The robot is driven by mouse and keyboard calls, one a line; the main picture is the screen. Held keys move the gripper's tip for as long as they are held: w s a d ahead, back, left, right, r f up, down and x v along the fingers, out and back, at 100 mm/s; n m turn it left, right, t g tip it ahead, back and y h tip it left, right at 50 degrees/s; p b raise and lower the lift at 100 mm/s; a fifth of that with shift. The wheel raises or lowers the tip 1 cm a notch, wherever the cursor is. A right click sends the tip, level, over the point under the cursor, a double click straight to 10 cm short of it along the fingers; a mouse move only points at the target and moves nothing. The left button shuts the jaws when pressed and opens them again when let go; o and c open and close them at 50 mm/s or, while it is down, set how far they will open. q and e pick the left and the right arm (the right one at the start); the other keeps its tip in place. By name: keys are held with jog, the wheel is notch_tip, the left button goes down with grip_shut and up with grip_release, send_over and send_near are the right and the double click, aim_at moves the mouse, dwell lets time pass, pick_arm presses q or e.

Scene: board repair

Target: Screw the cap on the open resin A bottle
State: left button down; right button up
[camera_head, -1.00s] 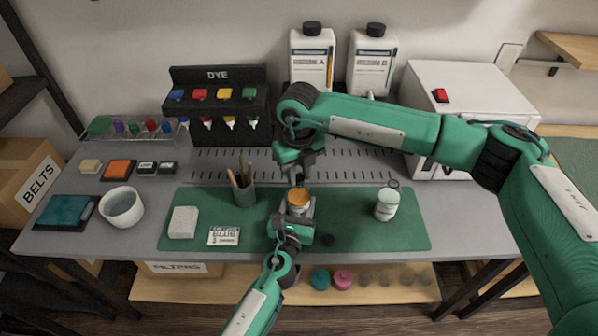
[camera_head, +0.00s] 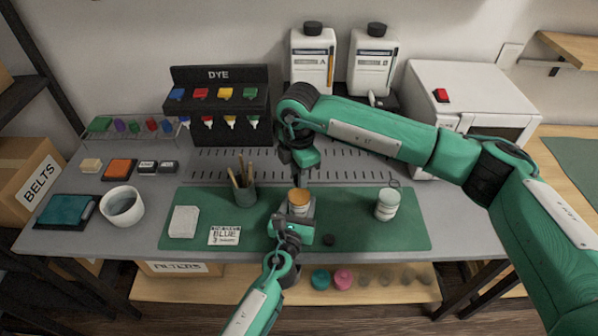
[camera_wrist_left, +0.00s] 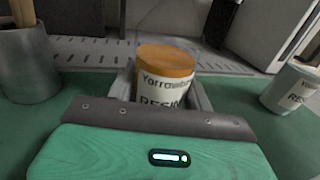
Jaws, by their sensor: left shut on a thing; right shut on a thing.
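My left gripper (camera_head: 297,212) is shut around the jar from the near side.
A second resin jar with a pale lid (camera_head: 387,204) stands to the right. A small dark disc (camera_head: 328,240) lies on the mat (camera_head: 400,235). Big white bottles (camera_head: 312,65) stand behind.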

jog(key=m, duration=0.7)
jog(key=shift+a+m, duration=0.15)
jog(key=shift+m, duration=0.25)
jog(key=o, duration=0.9)
jog(key=shift+r, duration=0.15)
jog(key=shift+r, duration=2.15)
jog(key=shift+c, duration=0.4)
